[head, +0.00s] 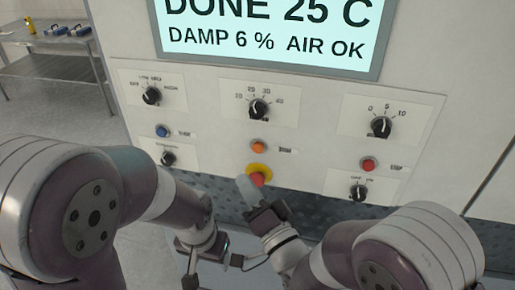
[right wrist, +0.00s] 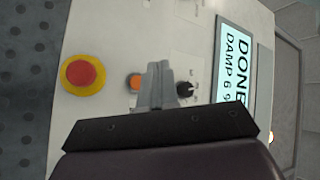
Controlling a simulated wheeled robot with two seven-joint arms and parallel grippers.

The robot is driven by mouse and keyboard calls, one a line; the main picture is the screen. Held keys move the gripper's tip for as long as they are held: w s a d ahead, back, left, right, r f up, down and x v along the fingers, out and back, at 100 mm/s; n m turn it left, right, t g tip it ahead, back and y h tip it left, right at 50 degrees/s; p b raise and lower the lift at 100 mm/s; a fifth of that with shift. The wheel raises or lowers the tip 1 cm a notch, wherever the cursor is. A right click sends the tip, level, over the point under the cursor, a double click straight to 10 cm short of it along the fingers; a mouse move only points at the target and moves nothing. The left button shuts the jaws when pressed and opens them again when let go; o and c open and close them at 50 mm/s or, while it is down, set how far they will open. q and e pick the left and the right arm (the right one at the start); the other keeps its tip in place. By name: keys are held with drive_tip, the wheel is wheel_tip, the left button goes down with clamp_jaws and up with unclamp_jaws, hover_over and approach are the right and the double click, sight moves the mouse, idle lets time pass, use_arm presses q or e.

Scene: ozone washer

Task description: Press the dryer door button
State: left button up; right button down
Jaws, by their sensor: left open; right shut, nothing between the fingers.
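The pale machine's control panel (head: 215,120) carries a blue button (head: 162,131), an orange button (head: 258,146) and a red button (head: 368,164). Their small labels are too blurred to tell which is the dryer door button. My right gripper (head: 243,183) is shut and empty, low in front of the panel beside the red emergency stop (head: 258,175) with its yellow ring. In the right wrist view its closed fingers (right wrist: 160,70) point at the panel, just right of the orange button (right wrist: 135,82); contact cannot be told. My left gripper (head: 205,262) is open and empty, low in front of the machine.
Several black knobs sit on the panel, including a top middle one (head: 258,109) and a lower right one (head: 358,191). A display (head: 270,35) above reads "DONE 25 C, DAMP 6 %, AIR OK". A metal table (head: 60,66) with small items stands back left.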

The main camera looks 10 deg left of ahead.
sight(258, 148)
drive_tip(key=w, duration=0.7)
drive_tip(key=shift+b, duration=0.35)
drive_tip(key=shift+d, duration=0.15)
idle(1.5)
drive_tip(key=shift+w+b, duration=0.35)
drive_tip(key=shift+w, duration=0.05)
drive_tip(key=shift+w+b, duration=0.3)
drive_tip(key=shift+w, duration=0.15)
idle(0.5)
idle(0.4)
drive_tip(key=shift+s, duration=0.9)
